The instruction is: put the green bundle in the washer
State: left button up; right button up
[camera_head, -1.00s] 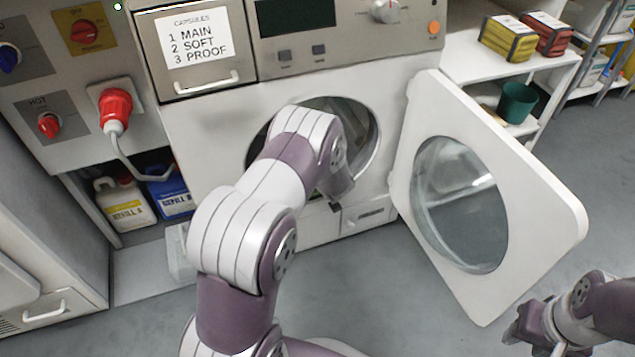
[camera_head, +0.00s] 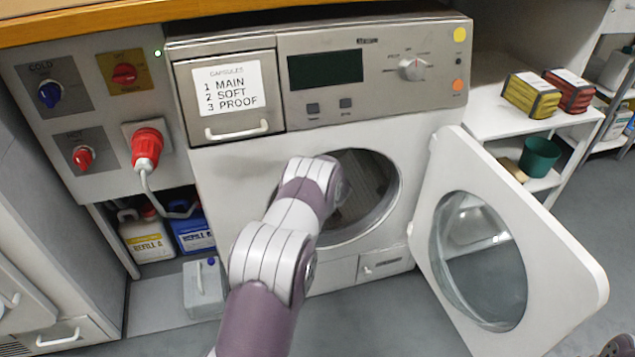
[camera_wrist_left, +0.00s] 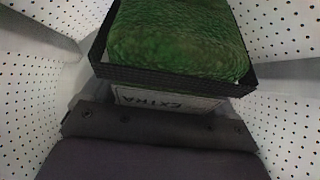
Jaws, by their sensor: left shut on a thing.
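The washer (camera_head: 235,165) stands in front of me with its round opening uncovered and its door (camera_head: 555,290) swung out to the right. My left arm reaches into the opening, and its gripper is hidden there in the head view. In the left wrist view, my left gripper (camera_wrist_left: 155,125) is inside the white perforated drum (camera_wrist_left: 285,115). It is shut on the green bundle (camera_wrist_left: 180,38), which has a dark band and a pale label reading EXTRA. The fingertips are hidden by the bundle. My right gripper is out of the picture; only a bit of its arm shows at bottom right.
A yellow pack (camera_head: 530,95) and a red pack (camera_head: 570,92) lie on the shelf at right, above a green pot (camera_head: 540,157). Refill bottles (camera_head: 146,238) stand low at left by a red plug (camera_head: 147,148). The open door takes up the right side.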

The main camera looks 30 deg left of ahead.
pick_arm(q)
jog(key=o, duration=1)
jog(key=shift+r, duration=0.1)
jog(key=shift+s+d+r+p, duration=0.2)
jog(key=shift+r+p, duration=0.05)
jog(key=shift+p, duration=0.15)
jog(key=p+v, duration=0.6)
jog(key=v, duration=0.6)
jog(key=shift+w, duration=0.1)
